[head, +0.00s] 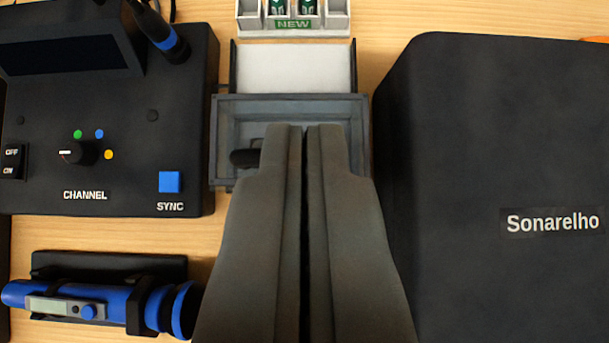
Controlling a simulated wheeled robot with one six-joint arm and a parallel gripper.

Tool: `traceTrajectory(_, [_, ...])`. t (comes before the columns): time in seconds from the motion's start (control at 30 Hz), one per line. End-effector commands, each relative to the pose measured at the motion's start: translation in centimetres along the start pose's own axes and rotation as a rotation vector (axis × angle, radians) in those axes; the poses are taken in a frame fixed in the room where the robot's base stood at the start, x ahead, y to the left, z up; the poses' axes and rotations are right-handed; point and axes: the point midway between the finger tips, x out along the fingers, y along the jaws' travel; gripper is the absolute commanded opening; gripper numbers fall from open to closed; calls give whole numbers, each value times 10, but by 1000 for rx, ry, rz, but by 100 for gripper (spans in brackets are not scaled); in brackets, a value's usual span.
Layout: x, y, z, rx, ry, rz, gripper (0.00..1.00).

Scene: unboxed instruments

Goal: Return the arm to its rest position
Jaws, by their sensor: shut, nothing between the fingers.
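My gripper (305,130) shows in the lower middle of the head view, with its two grey fingers pointing up the picture. The fingers are together with only a thin dark line between them, and they hold nothing. The fingertips overlap a grey tray-like drawer (290,104) in the picture. I cannot tell whether they touch it. A dark handle-like piece (245,158) shows just left of the fingertips, partly hidden by them. The lower part of the drawer is hidden behind the fingers.
Left is a black device (110,180) with a channel knob and blue sync button. Below it a blue cylindrical instrument (110,303) lies in a black cradle. Right is a large black case (480,130). A white holder (293,33) marked NEW stands at the back. Bare table is narrow.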

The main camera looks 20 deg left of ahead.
Motion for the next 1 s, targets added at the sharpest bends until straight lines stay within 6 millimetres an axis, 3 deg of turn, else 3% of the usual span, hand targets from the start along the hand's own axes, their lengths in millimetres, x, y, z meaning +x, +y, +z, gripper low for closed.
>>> traceTrajectory(0.27, [-11,1,1,1,4,1,0])
traceTrajectory(0.47, [-37,20,17,20,70,14,0])
traceTrajectory(1.0, [-146,86,117,86,407,106,0])
